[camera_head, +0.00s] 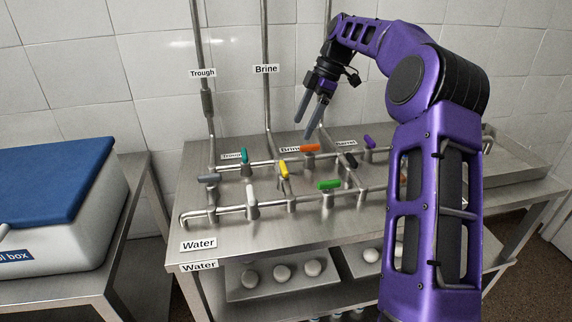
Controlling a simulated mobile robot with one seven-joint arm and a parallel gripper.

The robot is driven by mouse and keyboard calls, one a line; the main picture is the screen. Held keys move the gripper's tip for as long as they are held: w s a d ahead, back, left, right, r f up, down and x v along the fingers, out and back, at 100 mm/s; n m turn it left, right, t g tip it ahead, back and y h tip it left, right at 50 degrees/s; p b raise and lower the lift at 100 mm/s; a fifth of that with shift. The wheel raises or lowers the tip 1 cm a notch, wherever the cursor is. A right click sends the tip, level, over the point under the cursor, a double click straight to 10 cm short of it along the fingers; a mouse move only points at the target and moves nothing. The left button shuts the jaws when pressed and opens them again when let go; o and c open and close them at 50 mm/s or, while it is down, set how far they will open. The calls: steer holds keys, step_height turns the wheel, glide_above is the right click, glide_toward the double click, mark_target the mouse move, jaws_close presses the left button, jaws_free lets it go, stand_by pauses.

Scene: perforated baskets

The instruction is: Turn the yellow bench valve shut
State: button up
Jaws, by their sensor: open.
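The yellow bench valve (283,168) sits on the steel pipework on the bench, about the middle of the manifold. Its yellow handle points mostly away from me, tilted a little, and lies across the line of the rear pipe run. My gripper (304,127) is open and empty. Its two grey fingers point down and left, in the air above and behind the valve row, up and to the right of the yellow handle in the picture. The fingers look apart from every valve.
Near the yellow valve stand orange (310,148), green (329,184), teal (244,156), white (251,195), purple (369,142), black (350,160) and grey (209,179) handles. Vertical pipes (266,105) rise behind. A cool box (50,215) stands left. The bench front (300,232) is clear.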

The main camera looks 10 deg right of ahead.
mark_target(284, 165)
steer(key=b+x, duration=0.2)
steer(key=x, duration=1.1)
steer(key=shift+d, duration=0.1)
steer(key=c, duration=1.2)
